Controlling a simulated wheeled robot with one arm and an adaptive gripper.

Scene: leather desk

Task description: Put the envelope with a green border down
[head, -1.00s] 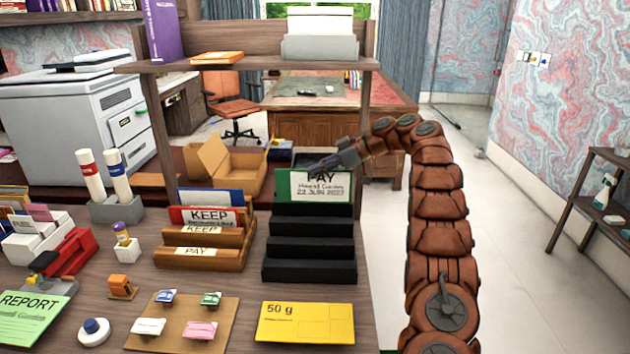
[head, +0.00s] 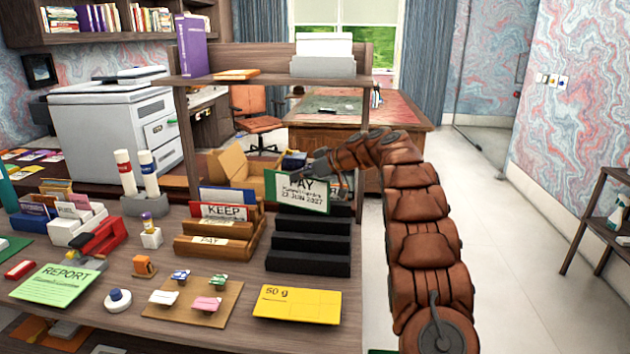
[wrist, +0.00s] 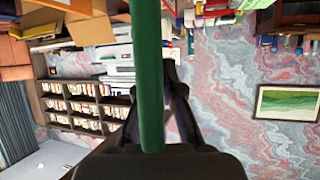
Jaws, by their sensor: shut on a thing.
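The envelope with a green border (head: 297,194) is white in the middle and reads "PAY" and "22 JUN 2027". It stands near upright, slightly tilted, at the top rear of the black stepped rack (head: 308,263). My gripper (head: 328,168) is shut on its upper right part. In the wrist view the envelope (wrist: 147,75) shows edge-on as a green strip between the fingers. I cannot tell whether its lower edge touches the rack. The rack's lower steps are empty.
A wooden rack (head: 217,246) with "KEEP" and "PAY" labels stands close to the left. A yellow "50 g" envelope (head: 297,304) lies in front. An open cardboard box (head: 235,172) is behind, and a shelf (head: 268,80) stands above and behind.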

